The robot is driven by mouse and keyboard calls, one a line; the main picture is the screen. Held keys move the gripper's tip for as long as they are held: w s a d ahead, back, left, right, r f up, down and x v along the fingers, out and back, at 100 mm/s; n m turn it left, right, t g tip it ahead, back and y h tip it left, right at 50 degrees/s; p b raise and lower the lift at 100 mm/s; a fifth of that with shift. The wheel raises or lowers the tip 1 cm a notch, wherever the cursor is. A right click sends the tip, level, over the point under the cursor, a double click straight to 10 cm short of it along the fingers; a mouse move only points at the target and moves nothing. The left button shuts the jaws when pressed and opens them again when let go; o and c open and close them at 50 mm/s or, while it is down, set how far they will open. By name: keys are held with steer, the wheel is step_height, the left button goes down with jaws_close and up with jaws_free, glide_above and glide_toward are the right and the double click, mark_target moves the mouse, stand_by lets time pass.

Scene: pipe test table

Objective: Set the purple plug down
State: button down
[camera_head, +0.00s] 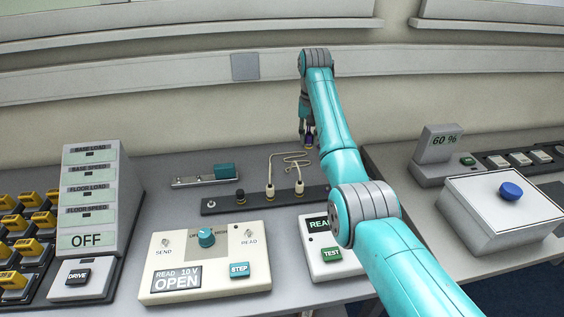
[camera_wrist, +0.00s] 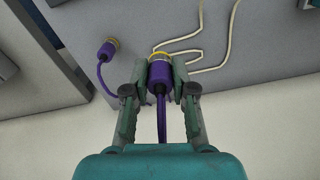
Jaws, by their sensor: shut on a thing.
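My gripper (camera_wrist: 160,90) is shut on the purple plug (camera_wrist: 160,72), which has a yellow ring at its tip. A purple cord runs back from it under the wrist. A second purple plug end (camera_wrist: 107,49) on a purple cord lies to the left in the wrist view, apart from my gripper. In the head view my gripper (camera_head: 307,138) is at the back of the table near the wall, with the held plug (camera_head: 309,141) small and dark below it. I cannot tell whether the held plug touches the table.
A cream cable (camera_head: 288,160) loops near the gripper, with two cream plugs in a dark socket strip (camera_head: 225,204). The cream READ box (camera_head: 205,262) stands in front. Grey table (camera_head: 160,170) is bare around the rail.

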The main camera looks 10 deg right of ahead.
mark_target(306, 170)
step_height(306, 170, down, 9)
steer(key=shift+f, duration=0.2)
stand_by(0.3)
steer(key=shift+f, duration=0.15)
steer(key=c, duration=1)
jaws_free()
steer(key=shift+o, duration=0.2)
step_height(306, 170, up, 12)
steer(key=shift+r, duration=0.15)
steer(key=shift+s, duration=0.1)
